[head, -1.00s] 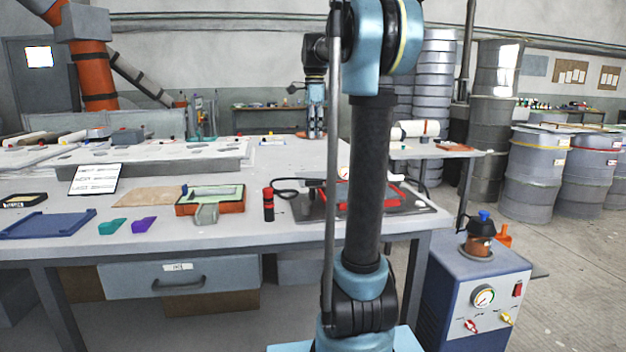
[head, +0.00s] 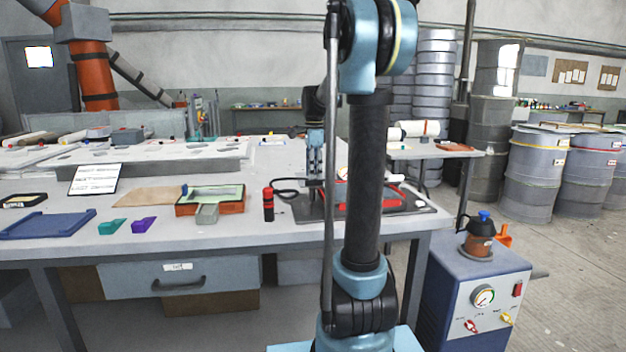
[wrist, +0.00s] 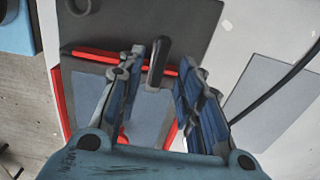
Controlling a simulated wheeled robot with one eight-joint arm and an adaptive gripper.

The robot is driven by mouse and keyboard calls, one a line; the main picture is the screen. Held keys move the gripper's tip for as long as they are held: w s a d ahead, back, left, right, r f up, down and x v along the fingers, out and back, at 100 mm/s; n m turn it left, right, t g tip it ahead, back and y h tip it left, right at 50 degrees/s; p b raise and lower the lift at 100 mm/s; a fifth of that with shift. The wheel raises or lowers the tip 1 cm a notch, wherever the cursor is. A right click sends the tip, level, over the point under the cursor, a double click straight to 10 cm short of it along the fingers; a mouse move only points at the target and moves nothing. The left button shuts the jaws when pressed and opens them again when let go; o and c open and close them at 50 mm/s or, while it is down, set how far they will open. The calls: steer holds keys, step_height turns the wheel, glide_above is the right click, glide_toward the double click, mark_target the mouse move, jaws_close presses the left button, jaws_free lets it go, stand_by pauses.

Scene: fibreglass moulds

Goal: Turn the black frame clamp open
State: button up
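The black frame clamp (wrist: 156,61) shows in the wrist view as a short dark upright handle at the edge of a red frame (wrist: 60,101). My gripper (wrist: 170,62) is open, with one blue-grey finger on each side of the clamp's handle in the picture. I cannot tell whether either finger touches it. In the head view my gripper (head: 315,177) hangs low over the left part of the dark plate (head: 310,210). The red frame (head: 411,197) is partly hidden there behind my arm, and the clamp cannot be made out.
A black cable (head: 287,187) lies left of the plate. A red and black bottle (head: 268,204) stands nearby, with an orange mould box (head: 222,199) further left. A blue machine (head: 470,300) stands right of the table (head: 230,233).

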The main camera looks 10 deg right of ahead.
steer(key=shift+f, duration=1.3)
jaws_close()
